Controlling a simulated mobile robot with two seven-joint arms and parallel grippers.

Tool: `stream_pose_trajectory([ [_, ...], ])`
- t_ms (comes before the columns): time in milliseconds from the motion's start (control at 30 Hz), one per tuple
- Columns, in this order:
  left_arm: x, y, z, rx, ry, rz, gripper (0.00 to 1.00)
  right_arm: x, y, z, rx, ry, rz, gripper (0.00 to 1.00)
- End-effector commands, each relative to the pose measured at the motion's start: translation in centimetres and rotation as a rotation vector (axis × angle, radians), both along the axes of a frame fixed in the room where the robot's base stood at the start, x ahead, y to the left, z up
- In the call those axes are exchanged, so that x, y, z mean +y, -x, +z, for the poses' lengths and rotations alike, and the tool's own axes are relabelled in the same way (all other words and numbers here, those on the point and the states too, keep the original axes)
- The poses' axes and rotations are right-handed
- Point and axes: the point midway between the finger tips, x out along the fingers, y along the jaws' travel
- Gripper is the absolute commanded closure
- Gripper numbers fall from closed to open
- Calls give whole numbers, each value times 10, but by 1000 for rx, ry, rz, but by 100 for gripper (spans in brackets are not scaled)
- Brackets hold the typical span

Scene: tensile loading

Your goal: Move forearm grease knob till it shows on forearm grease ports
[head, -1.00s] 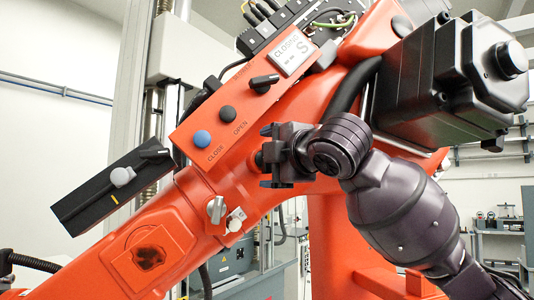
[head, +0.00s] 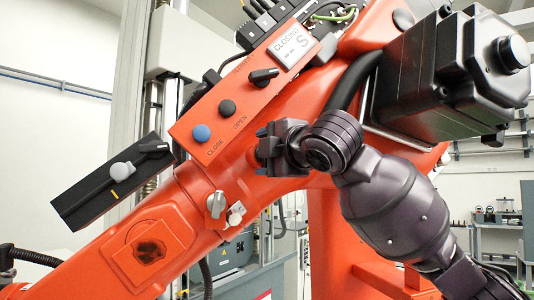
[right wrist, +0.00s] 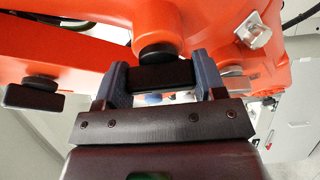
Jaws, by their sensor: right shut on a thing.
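My right gripper (head: 262,150) reaches in from the right to the side of the orange forearm (head: 215,235). In the right wrist view its two blue-grey fingers (right wrist: 160,85) are shut on a dark bar-shaped knob (right wrist: 160,75) with a round dark base on the orange surface. This knob seems to be the forearm grease knob; no label on it is readable. In the head view the gripper hides most of it, so its pointing direction cannot be read there. No grease ports marking is legible. My left gripper is not in view.
An orange panel carries a blue button (head: 201,133), a black button (head: 227,107), a black selector (head: 264,77) and a display (head: 291,46) reading CLOSING. A silver knob (head: 215,205) sits below the gripper. A black box with a grey knob (head: 122,171) sticks out left.

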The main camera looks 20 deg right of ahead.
Motion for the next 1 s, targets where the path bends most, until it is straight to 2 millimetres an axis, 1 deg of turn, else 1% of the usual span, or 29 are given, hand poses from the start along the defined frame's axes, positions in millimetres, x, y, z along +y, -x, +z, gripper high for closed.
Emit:
stream_pose_trajectory([
  [167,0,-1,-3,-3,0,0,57,0,0,-2,-1,-48,0,60],
  [367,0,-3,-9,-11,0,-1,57,1,0,-3,-5,-169,0,60],
  [633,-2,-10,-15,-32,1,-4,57,1,0,-4,-13,-416,3,60],
  [1000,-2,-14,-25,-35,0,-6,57,2,0,-3,-23,-769,3,60],
])
